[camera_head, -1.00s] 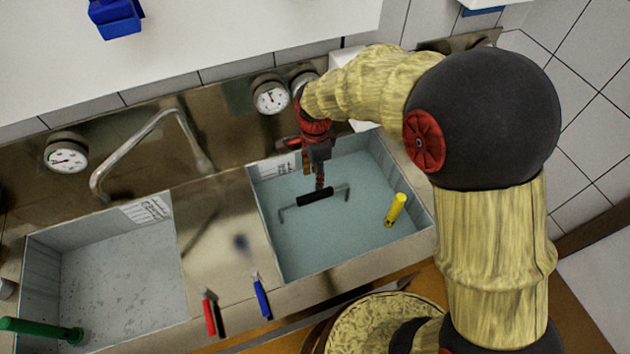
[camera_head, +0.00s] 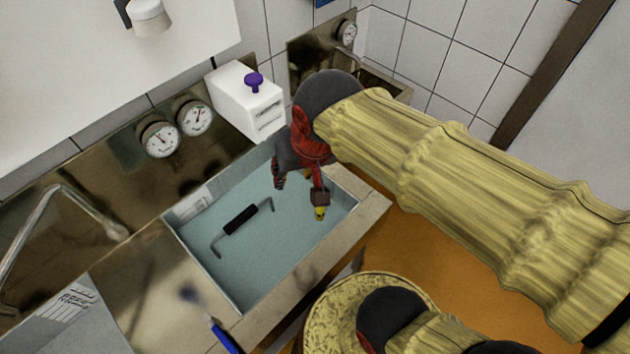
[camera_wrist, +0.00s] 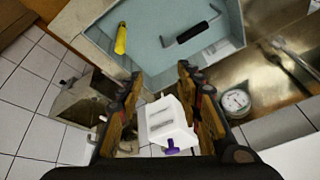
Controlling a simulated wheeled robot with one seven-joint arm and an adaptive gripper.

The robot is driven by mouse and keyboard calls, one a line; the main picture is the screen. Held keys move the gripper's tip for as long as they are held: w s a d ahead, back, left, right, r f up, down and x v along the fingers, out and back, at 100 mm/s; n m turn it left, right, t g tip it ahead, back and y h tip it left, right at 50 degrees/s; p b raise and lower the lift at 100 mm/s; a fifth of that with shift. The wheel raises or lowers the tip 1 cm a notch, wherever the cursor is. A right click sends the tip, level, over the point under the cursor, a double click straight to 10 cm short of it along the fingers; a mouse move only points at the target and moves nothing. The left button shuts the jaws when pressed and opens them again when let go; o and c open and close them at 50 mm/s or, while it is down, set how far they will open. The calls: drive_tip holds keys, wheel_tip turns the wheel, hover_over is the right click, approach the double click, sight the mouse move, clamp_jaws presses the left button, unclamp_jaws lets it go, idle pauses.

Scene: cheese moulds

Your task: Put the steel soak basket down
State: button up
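The steel soak basket shows only as its bent steel handle with a black grip (camera_head: 240,219) in the right-hand sink basin (camera_head: 190,207). Any basket body below is hidden under the cloudy blue-grey water. The handle also shows in the wrist view (camera_wrist: 191,33), apart from my fingers. My gripper (camera_head: 299,190) is over the right part of this basin, to the right of the handle. In the wrist view my gripper (camera_wrist: 160,77) has its two fingers spread with nothing held between them.
A yellow object (camera_head: 320,213) is in the basin by one finger; it shows fully in the wrist view (camera_wrist: 121,39). A white box with a purple knob (camera_head: 244,101) stands behind the basin. Gauges (camera_head: 160,139) and a tap (camera_head: 50,225) line the back. A blue-handled tool (camera_head: 222,335) lies in front.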

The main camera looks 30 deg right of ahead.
drive_tip(key=s+n, duration=0.1)
drive_tip(key=s+d+n, duration=0.1)
drive_tip(key=s, duration=0.1)
drive_tip(key=s+r+n+t, duration=0.1)
drive_tip(key=s, duration=0.1)
drive_tip(key=shift+d, duration=0.4)
drive_tip(key=shift+w, duration=0.1)
